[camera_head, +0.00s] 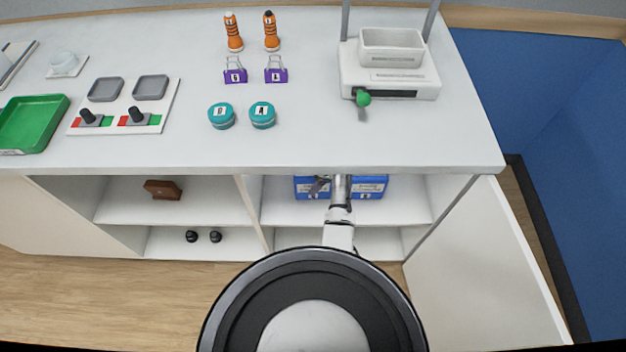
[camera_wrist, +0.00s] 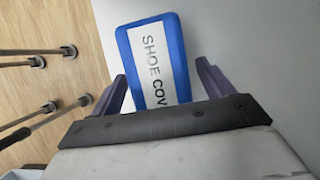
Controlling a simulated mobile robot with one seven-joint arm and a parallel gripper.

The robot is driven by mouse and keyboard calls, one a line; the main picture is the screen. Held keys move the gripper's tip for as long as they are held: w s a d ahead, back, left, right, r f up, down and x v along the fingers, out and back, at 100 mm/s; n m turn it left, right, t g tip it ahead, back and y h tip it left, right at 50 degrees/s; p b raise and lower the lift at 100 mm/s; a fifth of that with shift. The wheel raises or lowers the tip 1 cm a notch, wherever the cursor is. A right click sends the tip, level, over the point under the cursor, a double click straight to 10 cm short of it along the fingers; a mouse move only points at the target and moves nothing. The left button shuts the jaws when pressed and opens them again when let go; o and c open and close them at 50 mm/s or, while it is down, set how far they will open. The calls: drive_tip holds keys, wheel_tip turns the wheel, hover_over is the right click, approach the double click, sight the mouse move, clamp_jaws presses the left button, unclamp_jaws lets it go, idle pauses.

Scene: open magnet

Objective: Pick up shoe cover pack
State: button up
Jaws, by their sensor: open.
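A blue pack with a white label reading "SHOE COV" (camera_wrist: 138,38) shows in the wrist view, ahead of my gripper (camera_wrist: 163,82). The rest of its lettering is hidden behind my gripper. My gripper is open, with one purple finger on each side of the pack's near end in the picture. I cannot tell whether the fingers touch it. In the head view, blue packaging with white labels shows on the upper shelf under the counter, left (camera_head: 305,188) and right (camera_head: 371,187) of my arm, which hides the middle.
The counter (camera_head: 300,145) overhangs the shelf (camera_head: 405,205). An upright divider (camera_head: 247,195) stands left of this bay, and an open white door (camera_head: 480,270) is at the right. A brown object (camera_head: 163,189) lies in the left bay. Wooden floor lies in front.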

drive_tip(key=shift+a+f, duration=0.15)
drive_tip(key=shift+f, duration=0.2)
drive_tip(key=shift+f, duration=0.25)
idle(0.4)
drive_tip(key=c, duration=1.3)
drive_tip(key=shift+o, duration=0.2)
drive_tip(key=shift+r, duration=0.1)
